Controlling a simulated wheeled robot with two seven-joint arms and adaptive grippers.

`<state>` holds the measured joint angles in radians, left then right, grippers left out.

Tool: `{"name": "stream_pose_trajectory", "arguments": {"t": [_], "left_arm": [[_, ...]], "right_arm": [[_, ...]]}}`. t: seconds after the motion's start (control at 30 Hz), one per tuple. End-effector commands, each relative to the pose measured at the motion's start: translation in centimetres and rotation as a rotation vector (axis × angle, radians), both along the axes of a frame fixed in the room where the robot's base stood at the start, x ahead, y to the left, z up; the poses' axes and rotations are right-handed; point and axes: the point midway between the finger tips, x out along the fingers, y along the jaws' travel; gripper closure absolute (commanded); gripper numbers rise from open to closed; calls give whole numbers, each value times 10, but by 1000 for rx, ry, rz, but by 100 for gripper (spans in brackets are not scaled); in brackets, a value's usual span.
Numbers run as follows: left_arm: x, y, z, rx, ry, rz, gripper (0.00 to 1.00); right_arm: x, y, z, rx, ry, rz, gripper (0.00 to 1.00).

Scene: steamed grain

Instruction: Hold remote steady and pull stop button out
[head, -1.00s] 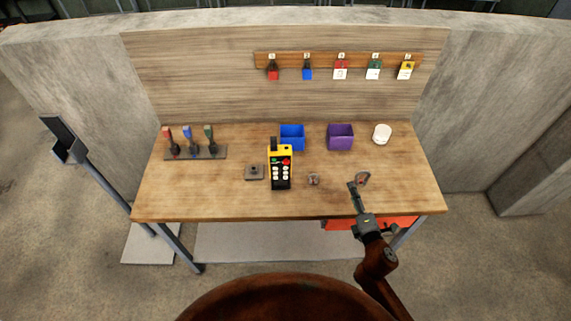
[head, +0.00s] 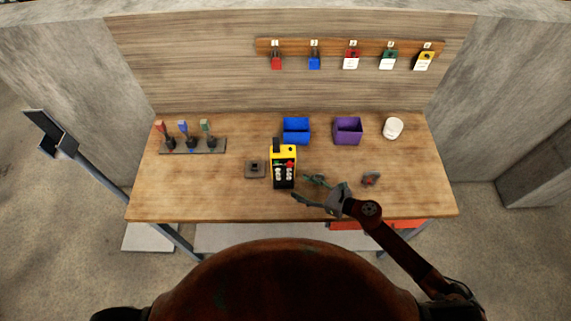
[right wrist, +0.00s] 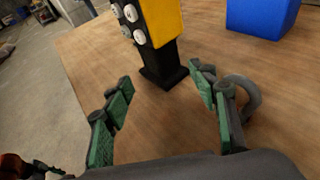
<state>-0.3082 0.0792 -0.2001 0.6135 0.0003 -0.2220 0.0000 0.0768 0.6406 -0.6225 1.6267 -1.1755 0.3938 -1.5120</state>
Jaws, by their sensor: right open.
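The yellow and black remote (head: 283,153) stands upright on the table, left of its middle, with a red button (head: 290,164) and several white buttons on its front. The right wrist view shows its lower part, yellow side (right wrist: 163,20) and black foot (right wrist: 163,72). My right gripper (head: 299,188) is open and empty, just right of and in front of the remote, apart from it. In the wrist view its two green-padded fingers (right wrist: 160,88) spread either side of the remote's foot, short of it. The red button is outside the wrist view. My left gripper is not in view.
A grey ring-like part (right wrist: 246,92) lies beside my right finger. A grey square block (head: 255,169) sits left of the remote. Behind are a blue bin (head: 297,138), purple bin (head: 347,138) and white cup (head: 393,128).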

Motion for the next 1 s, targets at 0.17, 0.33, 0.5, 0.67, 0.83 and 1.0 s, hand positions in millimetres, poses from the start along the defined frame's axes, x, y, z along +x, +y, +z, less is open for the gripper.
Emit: {"name": "stream_pose_trajectory", "arguments": {"t": [0.17,0.33,0.5,0.67,0.83,1.0], "left_arm": [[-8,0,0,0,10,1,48],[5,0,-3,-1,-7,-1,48],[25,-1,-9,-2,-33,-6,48],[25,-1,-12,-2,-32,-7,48],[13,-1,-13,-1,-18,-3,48],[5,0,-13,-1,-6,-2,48]], "right_arm": [[14,21,-7,3,0,-1,47],[27,40,-15,2,-1,0,47],[38,54,-21,3,0,-2,47],[43,63,-24,1,0,-1,47],[44,65,-24,2,1,-2,47],[44,65,-24,2,1,-2,47]]}}
